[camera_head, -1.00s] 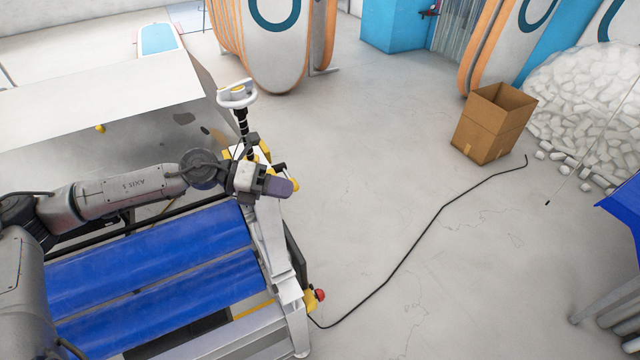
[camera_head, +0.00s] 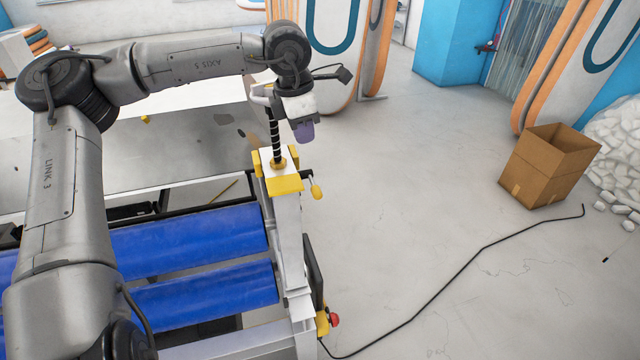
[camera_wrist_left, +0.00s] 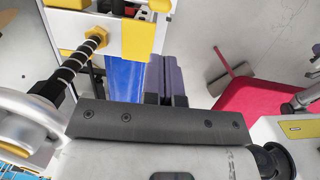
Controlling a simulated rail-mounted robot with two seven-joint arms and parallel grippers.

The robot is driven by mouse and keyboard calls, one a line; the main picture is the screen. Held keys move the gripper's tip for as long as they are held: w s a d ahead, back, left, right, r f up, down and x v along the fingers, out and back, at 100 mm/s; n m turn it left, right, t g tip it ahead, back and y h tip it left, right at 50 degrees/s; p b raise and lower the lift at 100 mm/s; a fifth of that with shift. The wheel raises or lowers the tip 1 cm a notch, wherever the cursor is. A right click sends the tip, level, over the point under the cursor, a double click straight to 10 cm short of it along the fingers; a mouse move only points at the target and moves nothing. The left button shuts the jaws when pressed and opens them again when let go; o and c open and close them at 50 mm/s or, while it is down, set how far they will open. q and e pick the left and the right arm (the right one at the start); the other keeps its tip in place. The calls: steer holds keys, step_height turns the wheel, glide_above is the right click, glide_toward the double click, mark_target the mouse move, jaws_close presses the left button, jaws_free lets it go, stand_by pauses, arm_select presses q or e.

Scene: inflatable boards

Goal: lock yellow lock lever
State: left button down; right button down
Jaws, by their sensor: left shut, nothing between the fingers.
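The yellow lock lever (camera_head: 316,189) sticks out to the right from the top of the machine's corner post, just below the yellow end block (camera_head: 285,185). A black threaded spindle (camera_head: 274,135) rises from this post; it also shows in the left wrist view (camera_wrist_left: 75,66). My left gripper (camera_head: 304,132), with purple fingers, is above the lever, beside the spindle and apart from the lever. Its fingers (camera_wrist_left: 167,78) are closed together and empty in the left wrist view. I cannot make out the lever in that view. My right gripper is not in view.
Blue rollers (camera_head: 190,240) lie left of the post, with a grey table (camera_head: 190,150) behind. A red button (camera_head: 334,320) sits low on the frame. A black cable (camera_head: 440,272) runs over open floor towards a cardboard box (camera_head: 548,168).

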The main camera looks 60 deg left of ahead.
mark_target(316, 190)
arm_select(q)
steer(key=f, duration=0.4)
steer(key=w+f+p, duration=0.1)
steer(key=f, duration=0.3)
steer(key=w+f, duration=0.1)
steer(key=f, duration=0.3)
steer(key=shift+p, duration=0.3)
steer(key=shift+w+f, duration=0.1)
steer(key=shift+f, duration=0.85)
